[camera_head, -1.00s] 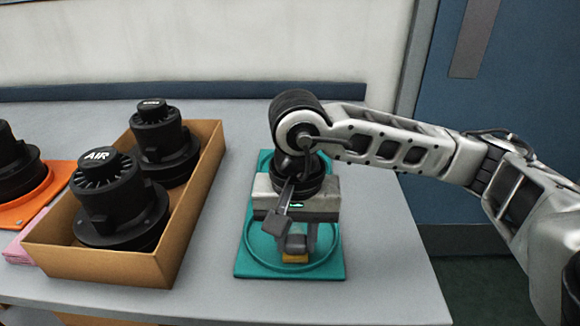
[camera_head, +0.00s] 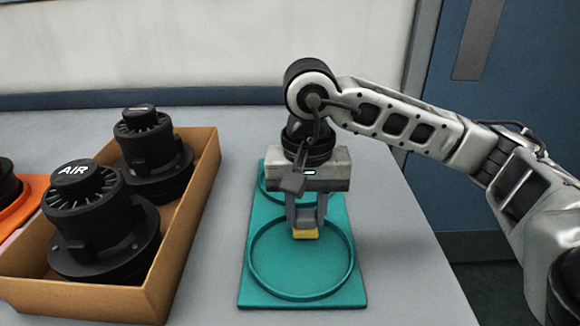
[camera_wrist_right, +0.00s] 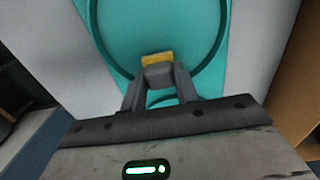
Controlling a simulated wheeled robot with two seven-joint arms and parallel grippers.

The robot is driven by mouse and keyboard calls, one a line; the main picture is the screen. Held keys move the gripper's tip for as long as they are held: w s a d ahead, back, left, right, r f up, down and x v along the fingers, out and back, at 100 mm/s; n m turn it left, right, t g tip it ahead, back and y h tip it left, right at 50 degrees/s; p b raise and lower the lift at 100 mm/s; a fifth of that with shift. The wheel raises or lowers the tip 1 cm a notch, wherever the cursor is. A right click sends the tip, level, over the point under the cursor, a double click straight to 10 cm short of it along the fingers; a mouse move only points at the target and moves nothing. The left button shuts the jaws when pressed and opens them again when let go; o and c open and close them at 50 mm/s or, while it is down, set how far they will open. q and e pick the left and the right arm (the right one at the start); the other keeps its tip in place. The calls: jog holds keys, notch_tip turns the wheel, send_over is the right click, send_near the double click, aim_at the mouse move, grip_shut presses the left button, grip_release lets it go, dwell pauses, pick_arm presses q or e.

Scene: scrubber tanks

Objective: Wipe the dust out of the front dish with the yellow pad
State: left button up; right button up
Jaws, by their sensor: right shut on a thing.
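The teal board (camera_head: 350,285) holds two round rimmed dishes. The front dish (camera_head: 300,270) is the nearer one; its floor looks plain teal and I cannot make out dust. The back dish (camera_head: 267,182) is mostly hidden behind my right gripper. My right gripper (camera_head: 305,222) points down, shut on the yellow pad (camera_head: 305,234). The pad is over the rear part of the front dish, inside its rim; I cannot tell whether it touches the floor. The right wrist view also shows the pad (camera_wrist_right: 157,57) between the fingertips, with the dish rim (camera_wrist_right: 97,35) around it. My left gripper is out of view.
A brown box (camera_head: 85,301) left of the board holds two black round units, one marked AIR (camera_head: 100,230). An orange mat (camera_head: 30,205) with another black unit lies farther left. The grey table (camera_head: 210,260) is clear between box and board.

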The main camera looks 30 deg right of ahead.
jog(key=r, duration=0.3)
jog(key=shift+s+p, duration=0.2)
jog(key=shift+p, duration=0.2)
jog(key=shift+r+p, duration=1.35)
jog(key=shift+r, duration=0.95)
